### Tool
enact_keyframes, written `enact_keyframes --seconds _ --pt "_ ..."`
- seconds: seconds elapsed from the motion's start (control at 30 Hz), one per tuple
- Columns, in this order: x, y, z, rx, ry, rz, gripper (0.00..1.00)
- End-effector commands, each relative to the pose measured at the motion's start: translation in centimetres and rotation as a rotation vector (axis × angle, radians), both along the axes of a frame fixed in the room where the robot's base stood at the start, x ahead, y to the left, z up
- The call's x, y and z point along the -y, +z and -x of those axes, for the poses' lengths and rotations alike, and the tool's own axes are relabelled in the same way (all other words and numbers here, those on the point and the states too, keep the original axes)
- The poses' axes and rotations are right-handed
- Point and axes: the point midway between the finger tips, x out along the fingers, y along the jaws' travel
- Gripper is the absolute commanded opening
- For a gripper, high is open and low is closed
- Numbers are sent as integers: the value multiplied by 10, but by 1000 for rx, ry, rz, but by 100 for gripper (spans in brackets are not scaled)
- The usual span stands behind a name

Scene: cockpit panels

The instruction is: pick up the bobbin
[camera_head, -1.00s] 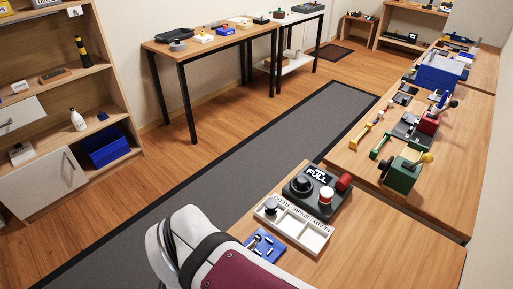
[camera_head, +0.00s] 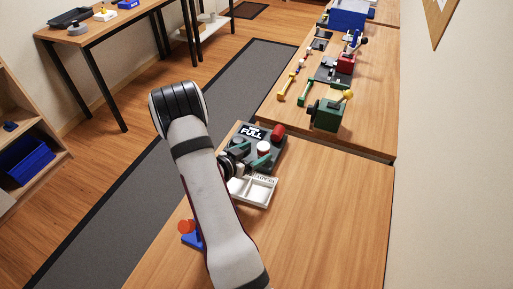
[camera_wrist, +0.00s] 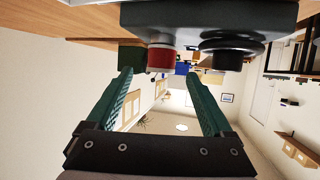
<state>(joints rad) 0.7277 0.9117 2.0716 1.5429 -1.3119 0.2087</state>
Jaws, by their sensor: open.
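A short red cylinder with a white top, which looks like the bobbin (camera_head: 263,148), stands on the dark unit marked FULL (camera_head: 270,136). In the wrist view, which looks upside down, the red-and-white bobbin (camera_wrist: 160,58) shows beyond the fingertips, beside a black round knob (camera_wrist: 227,52). My gripper (camera_head: 243,153) is at the left side of the unit, partly hidden by my arm. Its teal fingers (camera_wrist: 159,76) are wide apart with nothing between them.
A white compartment tray (camera_head: 262,204) lies in front of the unit, partly behind my arm. A red cylinder (camera_head: 278,131) is at the unit's back corner. A blue stand with an orange knob (camera_head: 186,227) is at the left edge. The table's right part (camera_head: 340,215) is clear.

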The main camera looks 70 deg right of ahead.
Motion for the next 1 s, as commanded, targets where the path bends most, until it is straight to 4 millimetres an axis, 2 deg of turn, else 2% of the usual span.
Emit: enact_keyframes --seconds 0.4,0.5,0.7,1.0 --pt "65 -30 17 1 2 -1 86" --pt "72 -32 19 1 4 0 86" --pt "73 -32 18 1 5 0 84" --pt "72 -32 18 1 5 -1 30"
